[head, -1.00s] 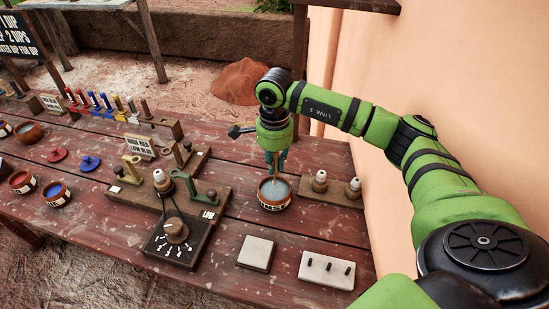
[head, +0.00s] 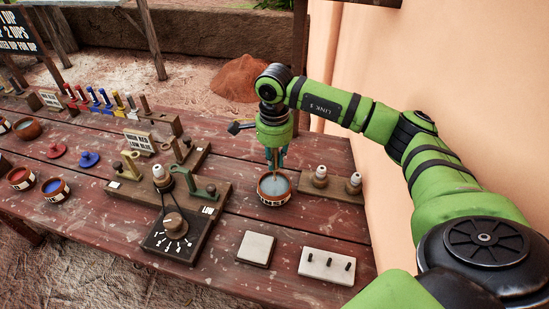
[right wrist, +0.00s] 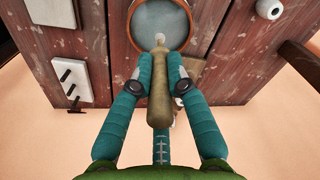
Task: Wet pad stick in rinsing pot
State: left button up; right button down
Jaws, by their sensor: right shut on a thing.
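The rinsing pot (head: 274,202) is a small brown bowl of grey water with a white label, standing on the table under my right gripper. It also shows in the right wrist view (right wrist: 191,42). My right gripper (head: 276,164), with teal fingers, points down over the pot and is shut on the pad stick (right wrist: 160,100). The stick has a tan handle and a small pale tip that lies over the water in the right wrist view. I cannot tell if the tip touches the water. My left gripper is not in view.
A wooden block with white-topped pegs (head: 320,178) stands right of the pot. A pale tile (head: 256,248) and a pegged white plate (head: 327,265) lie in front. A dial stand (head: 172,235) is at left. Colour pots (head: 56,192) lie further left. A wall is at right.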

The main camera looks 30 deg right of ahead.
aim_at(275, 166)
dwell(0.4)
jog(key=shift+f+b, duration=1.6)
jog(key=shift+f, duration=0.15)
jog(key=shift+r, duration=0.1)
dwell(0.4)
jog(key=shift+r+p, duration=2.05)
jog(key=shift+r, duration=1.4)
